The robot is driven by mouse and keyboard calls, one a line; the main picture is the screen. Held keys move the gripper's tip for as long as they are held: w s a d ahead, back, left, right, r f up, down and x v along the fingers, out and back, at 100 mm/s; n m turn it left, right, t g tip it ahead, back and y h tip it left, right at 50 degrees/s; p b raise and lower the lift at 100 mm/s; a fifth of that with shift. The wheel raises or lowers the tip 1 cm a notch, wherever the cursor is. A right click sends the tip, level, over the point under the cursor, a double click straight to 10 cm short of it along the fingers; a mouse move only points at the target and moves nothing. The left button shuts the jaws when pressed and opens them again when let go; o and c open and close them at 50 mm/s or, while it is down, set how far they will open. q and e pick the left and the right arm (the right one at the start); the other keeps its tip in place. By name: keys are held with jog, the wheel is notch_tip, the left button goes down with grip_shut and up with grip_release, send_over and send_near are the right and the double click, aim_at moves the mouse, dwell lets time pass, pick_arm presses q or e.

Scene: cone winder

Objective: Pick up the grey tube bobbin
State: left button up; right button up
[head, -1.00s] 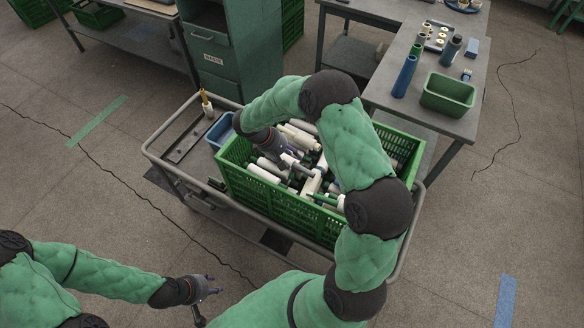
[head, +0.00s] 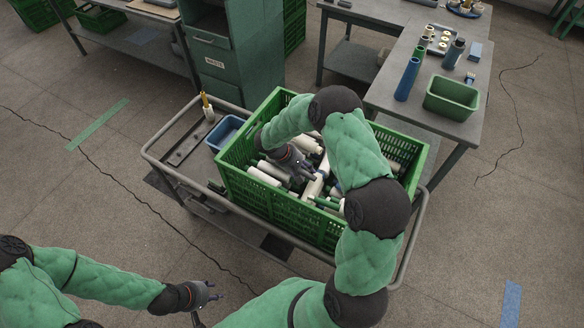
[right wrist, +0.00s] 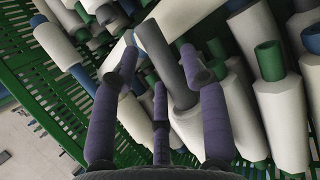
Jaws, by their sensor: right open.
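My right gripper (head: 296,166) is inside the green crate (head: 275,204), over a jumble of bobbins. In the right wrist view my right gripper (right wrist: 165,85) has its three purple fingers spread open. In the head view the grey bobbin is hard to pick out. My left gripper (head: 206,298) is open and empty, low over the floor beside the cart.
The crate stands on a railed cart (head: 152,158), with a small blue bin (head: 226,133) beside it. A table (head: 440,131) behind right holds a green bin (head: 451,97) and upright tubes. A waste cabinet (head: 214,60) stands behind.

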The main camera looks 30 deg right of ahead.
jog(key=shift+s+d+f, duration=0.1)
jog(key=shift+d+f, duration=0.1)
jog(key=shift+f, duration=0.15)
grip_shut()
jog(key=shift+r, duration=0.1)
